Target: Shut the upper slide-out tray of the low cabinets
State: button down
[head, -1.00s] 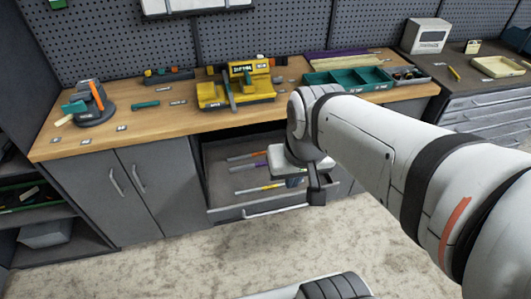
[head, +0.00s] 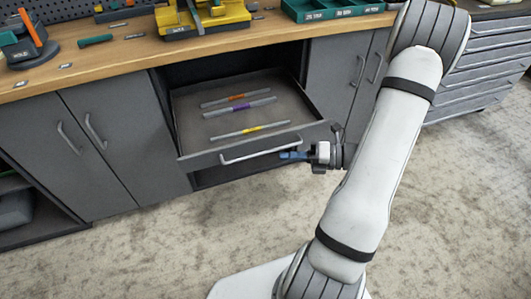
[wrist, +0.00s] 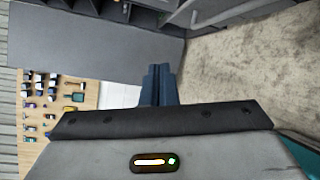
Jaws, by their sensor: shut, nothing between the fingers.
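The upper slide-out tray (head: 208,163) of the low grey cabinets is pulled out below the wooden worktop in the head view. Its floor shows, with several thin rods lying on it. A pale bar handle (head: 250,150) runs along its front panel. My gripper (head: 290,156) is shut and empty, in front of the tray's front panel near the right end of the handle. I cannot tell whether its blue fingertips touch the panel. The shut fingers also show in the wrist view (wrist: 159,82), beside a flat grey panel (wrist: 95,40).
Shut cabinet doors stand left (head: 115,150) and right (head: 343,80) of the tray. A dark recess lies under it. A yellow tool holder (head: 200,18) and a green bin (head: 330,8) sit on the worktop (head: 150,50). The floor (head: 150,245) in front is clear.

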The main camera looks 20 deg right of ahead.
jog(key=w+d+f+m+t+h+b, duration=0.1)
jog(key=d+f+m+t+h+b, duration=0.1)
jog(key=d+f+m+t, duration=0.45)
jog(key=m+g+b, duration=0.1)
jog(key=m+b, duration=0.1)
jog(key=b, duration=0.1)
send_near(258, 140)
jog(key=shift+n, duration=0.25)
jog(key=x, duration=0.5)
jog(key=shift+s+a, duration=0.3)
jog(key=shift+a, duration=0.05)
jog(key=shift+w+r, duration=0.1)
jog(key=shift+w, duration=0.55)
